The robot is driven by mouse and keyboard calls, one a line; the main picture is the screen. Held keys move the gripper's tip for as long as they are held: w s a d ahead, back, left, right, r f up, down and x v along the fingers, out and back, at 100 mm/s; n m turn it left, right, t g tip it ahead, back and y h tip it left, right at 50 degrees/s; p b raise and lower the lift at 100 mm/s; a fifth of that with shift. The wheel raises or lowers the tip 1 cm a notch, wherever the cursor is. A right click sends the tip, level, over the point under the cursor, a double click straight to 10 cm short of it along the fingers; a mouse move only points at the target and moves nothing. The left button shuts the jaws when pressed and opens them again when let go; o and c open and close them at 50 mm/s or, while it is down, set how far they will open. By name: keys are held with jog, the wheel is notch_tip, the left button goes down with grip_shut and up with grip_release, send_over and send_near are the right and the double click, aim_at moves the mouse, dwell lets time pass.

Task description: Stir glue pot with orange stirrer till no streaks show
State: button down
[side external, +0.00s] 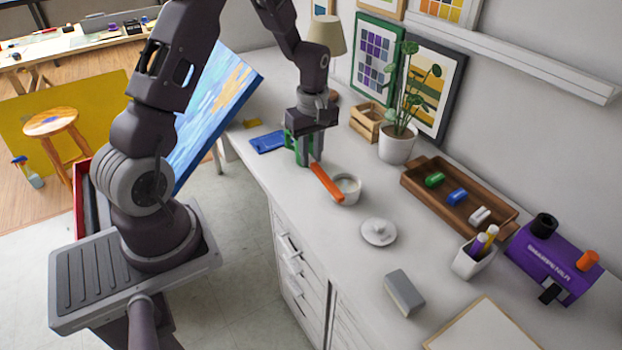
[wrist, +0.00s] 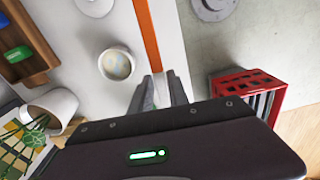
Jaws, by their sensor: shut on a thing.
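My gripper (side external: 307,162) is shut on the orange stirrer (side external: 326,183) above the white counter. In the wrist view, my fingertips (wrist: 160,92) hold one end and the orange stirrer (wrist: 149,35) extends away from them. The white glue pot (side external: 346,190) stands upright and open on the counter. In the side view the stirrer's far end overlaps the pot's left rim. In the wrist view the stirrer passes to the right of the glue pot (wrist: 117,64), apart from its opening. The pot holds pale contents with yellowish patches. Its exact height relative to the stirrer is unclear.
A round white lid (side external: 378,232) lies in front of the pot. A wooden tray (side external: 448,202) with coloured tubes, a potted plant (side external: 397,148) and a wooden crate (side external: 368,122) stand behind. A grey block (side external: 404,292) lies nearer. A blue item (side external: 268,142) lies left of my gripper.

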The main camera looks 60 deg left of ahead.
notch_tip(320, 180, up, 12)
jog(key=y, duration=0.1)
jog(key=f+y, duration=0.1)
jog(key=f, duration=0.1)
jog(key=a+f+y, duration=0.1)
jog(key=f, duration=0.1)
jog(key=w+a+f+y, duration=0.1)
jog(key=f, duration=0.1)
jog(key=shift+n+g, duration=0.3)
notch_tip(320, 180, down, 3)
jog(key=w+a+y, duration=0.2)
jog(key=a+y, duration=0.1)
jog(key=y, duration=0.1)
jog(key=w+d+r+m+t+y, duration=0.3)
jog(key=w+d+r+y, duration=0.15)
jog(key=w+r, duration=0.5)
notch_tip(320, 180, down, 15)
jog(key=y, duration=0.1)
jog(key=shift+s+d+f, duration=0.15)
jog(key=shift+d+f, duration=0.05)
jog(key=shift+d, duration=0.2)
jog(key=shift+s, duration=0.1)
